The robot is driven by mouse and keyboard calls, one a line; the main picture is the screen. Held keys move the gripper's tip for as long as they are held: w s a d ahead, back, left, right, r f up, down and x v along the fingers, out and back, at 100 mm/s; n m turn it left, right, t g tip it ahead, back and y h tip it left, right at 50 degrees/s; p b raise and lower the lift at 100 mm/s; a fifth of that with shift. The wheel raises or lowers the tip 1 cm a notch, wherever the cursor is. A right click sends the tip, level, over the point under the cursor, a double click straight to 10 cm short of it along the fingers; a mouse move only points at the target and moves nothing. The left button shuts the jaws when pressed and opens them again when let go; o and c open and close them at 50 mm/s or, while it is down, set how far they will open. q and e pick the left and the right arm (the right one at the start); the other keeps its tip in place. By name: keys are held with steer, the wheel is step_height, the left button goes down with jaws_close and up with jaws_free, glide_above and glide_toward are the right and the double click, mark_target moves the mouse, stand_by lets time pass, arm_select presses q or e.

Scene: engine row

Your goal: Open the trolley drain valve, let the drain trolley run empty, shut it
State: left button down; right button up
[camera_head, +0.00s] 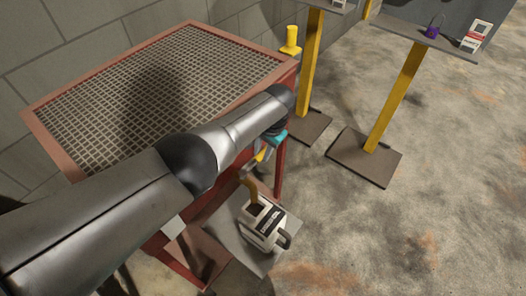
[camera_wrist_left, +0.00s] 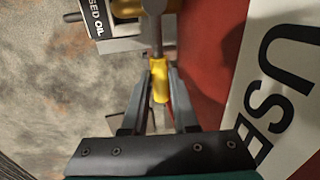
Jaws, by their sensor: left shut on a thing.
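The drain trolley (camera_head: 190,30) is a red frame with a grey mesh top. Its valve has a yellow handle, seen in the left wrist view (camera_wrist_left: 159,82) on a grey stem. My left gripper (camera_head: 270,145) reaches over the trolley to its right side and is shut on the yellow handle, one finger on each side. A brass-brown spout (camera_head: 250,187) curves down to a white can (camera_head: 262,228) with a dark handle. The can's "USED OIL" label also shows in the left wrist view (camera_wrist_left: 97,20). I cannot tell whether oil is flowing. My right gripper is out of view.
The can stands on a grey plate (camera_head: 227,222) low beside the trolley. Two yellow posts stand on flat bases, one with a purple padlock (camera_head: 432,32) and a red-white tag (camera_head: 475,36) on its shelf. A block wall is behind; the floor at right is clear.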

arm_select(q)
steer(key=c, duration=0.7)
jaws_free()
